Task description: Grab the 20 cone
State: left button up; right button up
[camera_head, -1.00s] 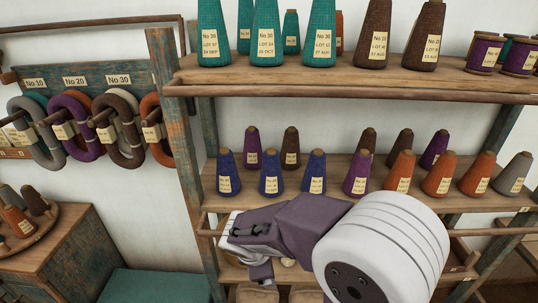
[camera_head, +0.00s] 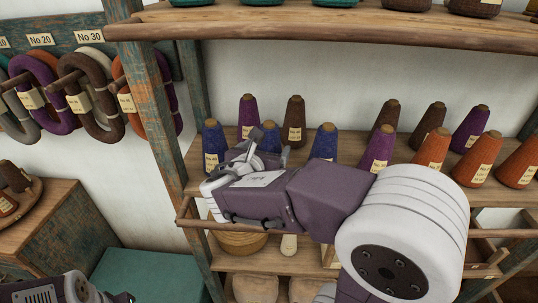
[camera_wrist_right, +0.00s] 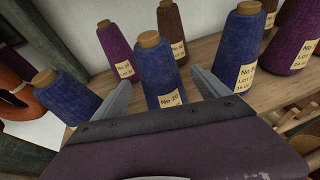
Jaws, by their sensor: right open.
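A blue cone with a "No 20" label (camera_wrist_right: 160,72) stands upright on the middle shelf, between the spread fingers of my right gripper (camera_wrist_right: 160,95) in the right wrist view. The fingers are open, one at each side, with no clear contact. In the head view this cone (camera_head: 270,136) is partly hidden by my right gripper (camera_head: 252,147). Other blue cones stand to its left (camera_head: 213,140) and right (camera_head: 325,141). A purple cone (camera_head: 247,113) and a brown cone (camera_head: 293,118) stand behind. My left gripper (camera_head: 122,298) shows only partly at the lower left edge.
More purple, brown and orange cones (camera_head: 432,147) fill the shelf to the right. A front rail (camera_head: 190,222) and a left post (camera_head: 155,120) border the shelf. The upper shelf (camera_head: 330,24) lies above. Yarn hanks (camera_head: 95,95) hang at left.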

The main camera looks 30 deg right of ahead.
jog(key=x, duration=0.2)
jog(key=shift+w+d+f, duration=0.15)
jog(key=shift+w, duration=0.1)
jog(key=p+x, duration=0.1)
jog(key=x, duration=0.2)
jog(key=shift+w+d, duration=0.15)
jog(key=shift+d, duration=0.15)
jog(key=shift+w+d+f, duration=0.15)
jog(key=shift+w+f, duration=0.05)
jog(key=shift+w, duration=0.05)
jog(key=shift+w+d+f, duration=0.1)
jog(key=shift+w, duration=0.2)
jog(key=shift+c, duration=0.4)
jog(key=shift+d, duration=0.1)
jog(key=c, duration=1.5)
pick_arm(q)
jog(key=shift+w+d+r, duration=0.25)
jog(key=shift+w+r, duration=0.1)
jog(key=shift+r, duration=0.3)
pick_arm(e)
jog(key=shift+c, duration=0.4)
